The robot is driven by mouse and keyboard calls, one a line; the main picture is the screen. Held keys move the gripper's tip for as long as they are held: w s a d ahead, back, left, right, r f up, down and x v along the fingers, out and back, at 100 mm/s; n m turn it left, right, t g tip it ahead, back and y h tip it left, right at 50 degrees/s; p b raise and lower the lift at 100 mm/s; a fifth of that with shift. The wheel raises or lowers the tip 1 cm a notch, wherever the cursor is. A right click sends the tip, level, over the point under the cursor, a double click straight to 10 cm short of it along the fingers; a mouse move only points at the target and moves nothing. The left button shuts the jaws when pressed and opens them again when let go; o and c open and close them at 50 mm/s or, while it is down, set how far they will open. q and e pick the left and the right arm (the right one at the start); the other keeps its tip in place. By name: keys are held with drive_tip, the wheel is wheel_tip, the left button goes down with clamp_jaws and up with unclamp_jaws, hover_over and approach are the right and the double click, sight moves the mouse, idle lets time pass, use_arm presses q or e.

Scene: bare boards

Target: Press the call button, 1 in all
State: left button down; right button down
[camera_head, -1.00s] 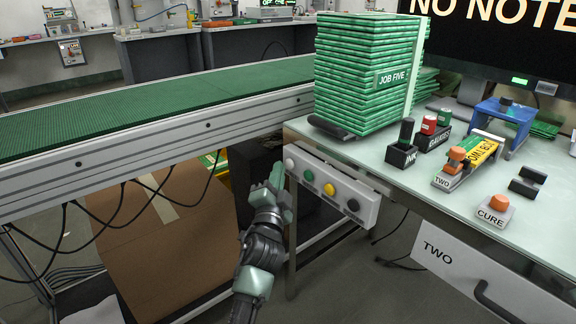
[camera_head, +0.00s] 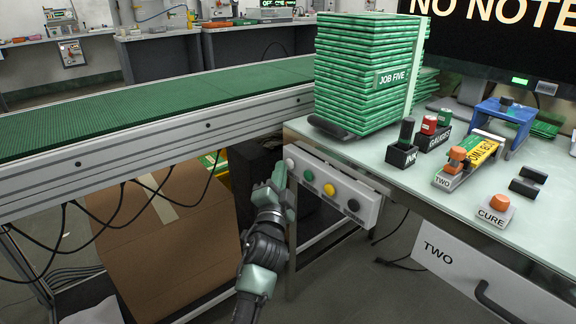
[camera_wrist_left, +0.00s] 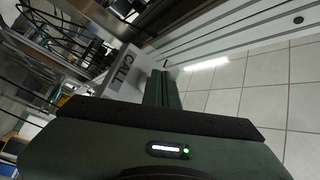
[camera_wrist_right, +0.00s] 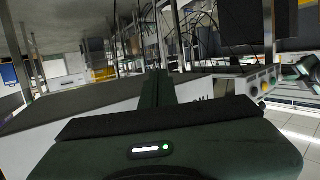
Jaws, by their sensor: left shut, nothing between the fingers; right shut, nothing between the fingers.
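A pale button box (camera_head: 335,188) is fixed to the table's front edge. Its face carries a white button (camera_head: 290,163), a green button (camera_head: 309,176), a yellow button (camera_head: 329,189) and a black button (camera_head: 353,205). A "CALL" label (camera_wrist_left: 122,72) shows on a pale surface in the left wrist view; which button it marks is unclear. My left gripper (camera_head: 279,172) is shut and empty, its tips close to the white button; I cannot tell if they touch. My right gripper (camera_wrist_right: 158,76) is shut and empty; its wrist view shows the button box (camera_wrist_right: 262,83) at the right.
A green conveyor (camera_head: 150,105) runs along the left. A cardboard box (camera_head: 170,250) lies under the conveyor.

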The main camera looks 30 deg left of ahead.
use_arm(q)
drive_tip(key=shift+w+d, duration=0.1)
drive_tip(key=shift+w, duration=0.15)
use_arm(e)
drive_tip(key=shift+w+a+r+t, duration=0.15)
drive_tip(key=shift+r+t, duration=0.15)
drive_tip(key=shift+r, duration=0.1)
idle(0.4)
use_arm(q)
drive_tip(key=shift+s+a+p, duration=0.3)
drive_tip(key=shift+s+p, duration=0.05)
drive_tip(key=shift+s, duration=0.4)
use_arm(e)
drive_tip(key=f, duration=0.1)
drive_tip(key=s+f+g, duration=0.1)
drive_tip(key=d+f+g, duration=0.1)
drive_tip(key=f, duration=0.1)
drive_tip(key=shift+s, duration=0.4)
